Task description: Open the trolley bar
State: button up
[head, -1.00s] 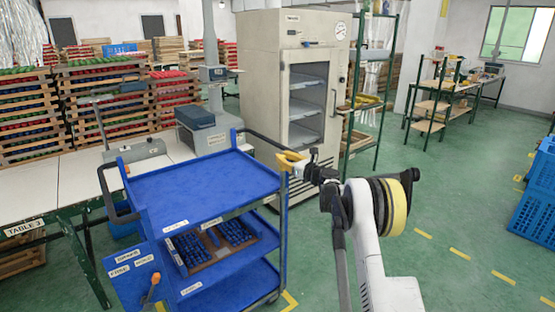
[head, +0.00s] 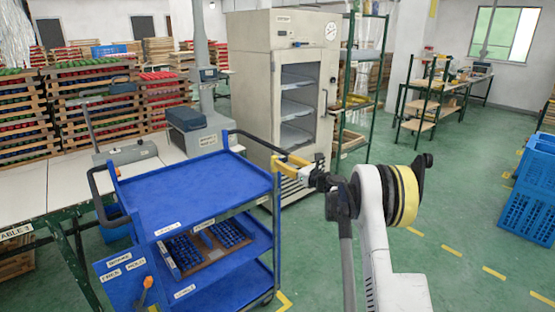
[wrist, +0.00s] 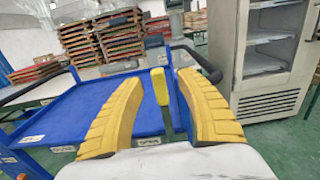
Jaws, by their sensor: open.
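The blue trolley (head: 195,179) stands in front of me, with shelves below its top. A black bar (head: 250,139) runs along its right end, and a black handle (head: 97,192) is at its left end. My gripper (head: 287,161) is at the trolley's near right corner. In the wrist view my gripper (wrist: 160,80) has its two yellow fingers spread apart. An upright dark bar with a yellow-green top (wrist: 160,87) shows between them, with gaps on both sides. I cannot tell its depth relative to the fingertips. The trolley top (wrist: 65,112) lies beyond the fingers.
A beige cabinet (head: 258,95) with a glass door stands behind the trolley. A white table (head: 60,191) with a scale (head: 198,130) is on the left. Blue crates (head: 530,205) stand at the right. Green floor (head: 470,215) is free right of my arm.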

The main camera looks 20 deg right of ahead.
jog(key=v, duration=0.6)
dwell(0.3)
jog(key=s+a+r+n+g, duration=0.1)
jog(key=s+a+r+n, duration=0.15)
jog(key=a, duration=0.25)
jog(key=s+a+r+n+g+y, duration=0.1)
jog(key=a+r+n+g, duration=0.1)
jog(key=a+n, duration=0.25)
jog(key=s+a+r+n+g, duration=0.1)
jog(key=s+a+r+n, duration=0.15)
jog(key=a, duration=0.25)
jog(key=s+a+r+n+g, duration=0.25)
jog(key=s+a+n, duration=0.45)
jog(key=s+a, duration=0.35)
jog(key=s+a+f+n+g+h, duration=0.1)
jog(key=s+f+n, duration=0.3)
jog(key=s+n, duration=0.4)
jog(key=s+a+f+n+g+h, duration=0.1)
jog(key=s+f+n+h, duration=0.3)
jog(key=s, duration=1.7)
jog(key=n+g, duration=0.1)
jog(key=n, duration=0.3)
jog(key=shift+s+a+g+h, duration=0.15)
jog(key=shift+s+g+h, duration=0.1)
jog(key=shift+g+h, duration=0.1)
